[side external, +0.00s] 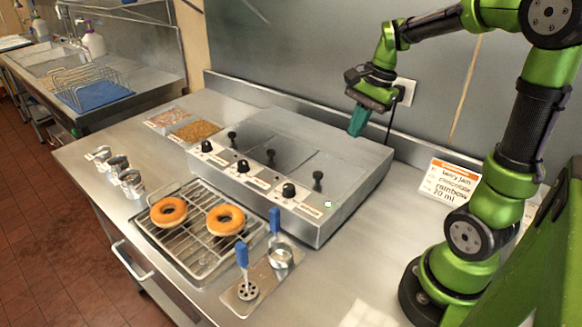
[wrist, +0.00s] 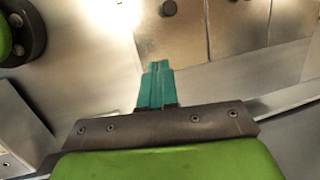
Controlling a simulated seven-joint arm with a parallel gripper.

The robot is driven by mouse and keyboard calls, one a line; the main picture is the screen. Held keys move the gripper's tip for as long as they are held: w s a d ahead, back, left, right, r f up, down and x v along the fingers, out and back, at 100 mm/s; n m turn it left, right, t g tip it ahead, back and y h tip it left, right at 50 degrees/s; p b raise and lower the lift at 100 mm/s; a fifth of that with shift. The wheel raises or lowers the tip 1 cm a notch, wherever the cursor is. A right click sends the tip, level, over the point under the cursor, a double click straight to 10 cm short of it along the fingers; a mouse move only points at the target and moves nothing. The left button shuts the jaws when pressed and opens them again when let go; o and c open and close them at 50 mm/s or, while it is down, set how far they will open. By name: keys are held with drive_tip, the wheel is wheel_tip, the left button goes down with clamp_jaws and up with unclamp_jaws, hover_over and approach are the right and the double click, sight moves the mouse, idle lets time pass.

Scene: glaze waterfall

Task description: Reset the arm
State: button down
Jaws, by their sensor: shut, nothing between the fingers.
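My gripper (side external: 358,122) hangs in the air near the back wall, above the back right of the steel warmer unit (side external: 340,195). Its teal fingers are pressed together with nothing between them, pointing down. In the wrist view the shut teal fingers (wrist: 156,86) show in the middle, over blurred steel surfaces. My green and black arm rises from the right side of the counter and bends over to the left.
Two donuts (side external: 168,212) (side external: 225,219) lie on a wire rack (side external: 185,245). Two blue-handled tools (side external: 242,254) (side external: 275,221) stand on a tray in front of the warmer. Small metal cups (side external: 131,183) stand at left. A sign (side external: 450,182) stands near my base.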

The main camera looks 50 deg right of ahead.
drive_tip(key=s+a+r+n+t, duration=0.2)
drive_tip(key=s+a+n, duration=0.1)
drive_tip(key=a+n, duration=0.4)
drive_tip(key=s+a+r+n+t, duration=0.1)
drive_tip(key=s+a+n+t, duration=0.2)
drive_tip(key=a+n, duration=0.4)
drive_tip(key=shift+s+a+r, duration=0.2)
drive_tip(key=shift+a+r, duration=0.2)
drive_tip(key=shift+a, duration=0.7)
